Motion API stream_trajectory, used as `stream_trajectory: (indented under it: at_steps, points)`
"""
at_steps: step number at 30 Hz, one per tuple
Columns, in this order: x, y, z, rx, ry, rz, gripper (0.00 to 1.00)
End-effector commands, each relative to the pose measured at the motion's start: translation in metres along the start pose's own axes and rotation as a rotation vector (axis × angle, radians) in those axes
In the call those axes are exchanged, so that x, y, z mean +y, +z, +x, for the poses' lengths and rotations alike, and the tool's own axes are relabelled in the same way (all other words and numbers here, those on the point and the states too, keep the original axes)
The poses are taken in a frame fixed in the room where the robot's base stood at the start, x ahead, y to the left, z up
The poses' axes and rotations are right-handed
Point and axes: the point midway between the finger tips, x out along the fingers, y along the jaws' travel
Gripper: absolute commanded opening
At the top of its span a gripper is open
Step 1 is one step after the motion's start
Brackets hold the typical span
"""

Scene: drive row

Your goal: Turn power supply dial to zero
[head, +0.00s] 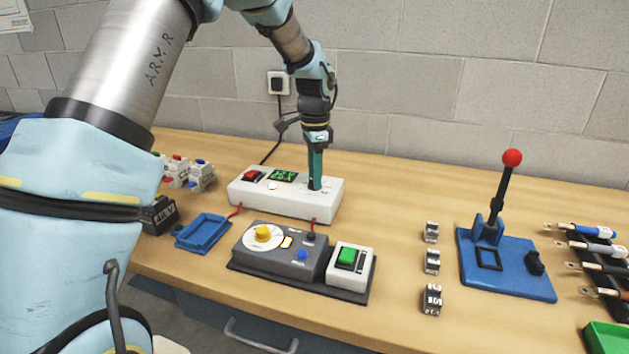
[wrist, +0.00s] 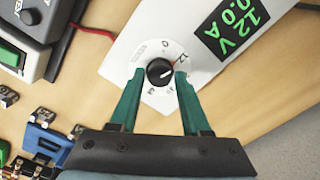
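The power supply is a long white box (head: 262,205) on the bench; its white top also shows in the wrist view (wrist: 122,62). Its black dial (wrist: 159,72) sits on a pale round scale, with its pointer mark toward the 12 at upper right; the 0 is at the top. The green display (wrist: 229,22) reads 12 V and 0.0 A. My gripper (head: 315,187) points down at the right end of the box. In the wrist view its green fingers (wrist: 159,76) are open on either side of the dial, with small gaps seeming to remain. In the head view, the fingers hide the dial.
A grey control unit (head: 285,262) with a yellow knob and a green switch stands in front, joined by red wires. A blue tray (head: 203,232) is at left. A blue lever press (head: 505,262) and several small metal parts (head: 432,262) are at right.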

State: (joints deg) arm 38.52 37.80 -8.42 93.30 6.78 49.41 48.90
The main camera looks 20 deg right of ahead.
Motion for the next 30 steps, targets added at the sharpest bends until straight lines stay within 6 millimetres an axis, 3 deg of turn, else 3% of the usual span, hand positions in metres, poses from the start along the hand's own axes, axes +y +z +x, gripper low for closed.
stream_trajectory:
  at_steps: [1, 10, 14, 28, 29, 30]
  points:
    - [0.0, 0.0, -0.0001, 0.0, 0.0, 0.0, 0.4]
    - [-0.0002, 0.0, -0.0001, 0.0, 0.0, 0.0, 0.08]
    - [-0.0002, 0.0001, -0.0007, -0.001, -0.001, -0.053, 0.08]
    - [0.0, -0.0005, -0.0026, 0.0, -0.002, -0.794, 0.08]
    - [-0.0004, -0.0001, -0.0011, 0.0, -0.002, -0.801, 0.41]
    - [-0.0006, 0.0, -0.0004, 0.001, -0.002, -0.795, 0.46]
